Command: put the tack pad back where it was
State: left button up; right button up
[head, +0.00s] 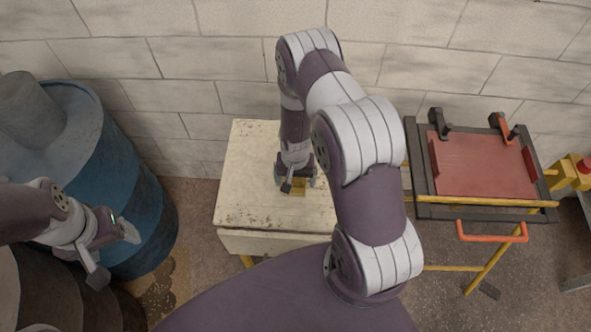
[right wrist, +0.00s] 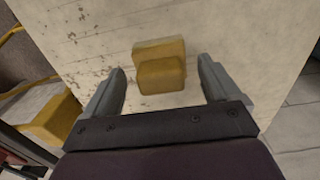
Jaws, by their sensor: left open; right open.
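A yellow, block-like piece, which looks like the tack pad (head: 299,189), lies on the cream worktop (head: 246,180). In the right wrist view the tack pad (right wrist: 161,75) shows as a thicker front block against a wider, paler yellow part behind it. My right gripper (head: 298,184) points down over it and is open. In the right wrist view the right gripper's fingers (right wrist: 160,66) stand on either side of the pad, with a gap on both sides. My left gripper (head: 114,255) is open and empty beside the blue drum.
A blue drum (head: 150,225) stands at the left with a grey object on top. At the right, a frame with a red plate (head: 483,165), dark clamps and an orange handle (head: 492,238) stands on yellow legs. A block wall closes the back.

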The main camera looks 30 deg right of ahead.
notch_tip(320, 180, up, 11)
jog(key=b, duration=0.1)
notch_tip(320, 180, up, 8)
jog(key=n, duration=0.3)
send_over(295, 179)
jog(key=s+a, duration=0.2)
jog(key=s+a+r+n+t+b, duration=0.1)
jog(key=s+a+r+n+b, duration=0.2)
jog(key=s, duration=0.4)
jog(key=shift+a+r+n, duration=0.15)
jog(key=shift+r+n, duration=0.1)
jog(key=shift+n, duration=0.05)
